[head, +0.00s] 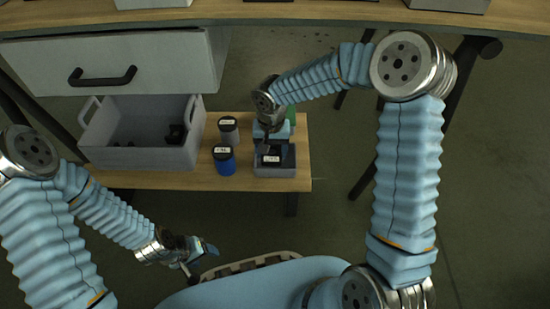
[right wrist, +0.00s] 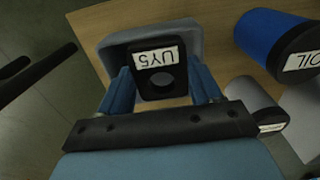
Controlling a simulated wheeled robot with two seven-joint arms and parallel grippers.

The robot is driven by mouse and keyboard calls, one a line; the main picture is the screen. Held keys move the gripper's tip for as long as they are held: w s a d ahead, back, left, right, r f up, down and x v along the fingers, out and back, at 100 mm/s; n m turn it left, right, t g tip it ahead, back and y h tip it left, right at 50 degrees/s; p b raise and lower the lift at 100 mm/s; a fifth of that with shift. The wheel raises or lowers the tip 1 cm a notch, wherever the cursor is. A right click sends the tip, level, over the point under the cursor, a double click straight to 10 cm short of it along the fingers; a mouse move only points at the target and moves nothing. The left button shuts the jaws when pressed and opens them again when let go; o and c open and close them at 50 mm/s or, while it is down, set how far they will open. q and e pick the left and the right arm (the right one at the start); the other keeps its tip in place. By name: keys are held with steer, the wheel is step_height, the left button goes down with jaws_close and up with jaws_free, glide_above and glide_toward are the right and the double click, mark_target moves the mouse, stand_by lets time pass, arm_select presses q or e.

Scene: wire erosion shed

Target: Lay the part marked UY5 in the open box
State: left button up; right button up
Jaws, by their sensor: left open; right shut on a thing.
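The part marked UY5 (right wrist: 155,85) is a black block with a round hole and a white label, upside down in the right wrist view. My right gripper (right wrist: 162,90) is shut on it, with a blue finger on each side. A small grey box (right wrist: 120,42) lies under the part; I cannot tell how far the part is above or inside it. In the head view my right gripper (head: 270,146) is over this grey box (head: 275,171) at the bench's right end. My left gripper (head: 203,258) is open and empty, low in front of the bench.
A blue can marked OIL (right wrist: 272,42) stands left of the box in the head view (head: 224,165), with a grey can (head: 229,135) behind it. A large grey crate (head: 140,157) holding black pieces fills the bench's left.

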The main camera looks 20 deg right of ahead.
mark_target(275, 155)
steer(key=shift+w+d+f, duration=0.3)
steer(key=shift+d+f, duration=0.05)
steer(key=shift+f, duration=0.2)
steer(key=shift+w+d+f+b, duration=0.15)
steer(key=shift+f+b, duration=0.1)
steer(key=shift+f, duration=0.75)
steer(key=shift+w+d+f+b, duration=0.15)
steer(key=shift+f+b, duration=0.1)
steer(key=shift+f, duration=0.7)
steer(key=shift+f, duration=0.2)
steer(key=o, duration=1.6)
steer(key=shift+s, duration=0.1)
steer(key=shift+r, duration=0.55)
step_height(275, 155, up, 7)
steer(key=shift+f+p, duration=0.1)
steer(key=shift+p, duration=0.8)
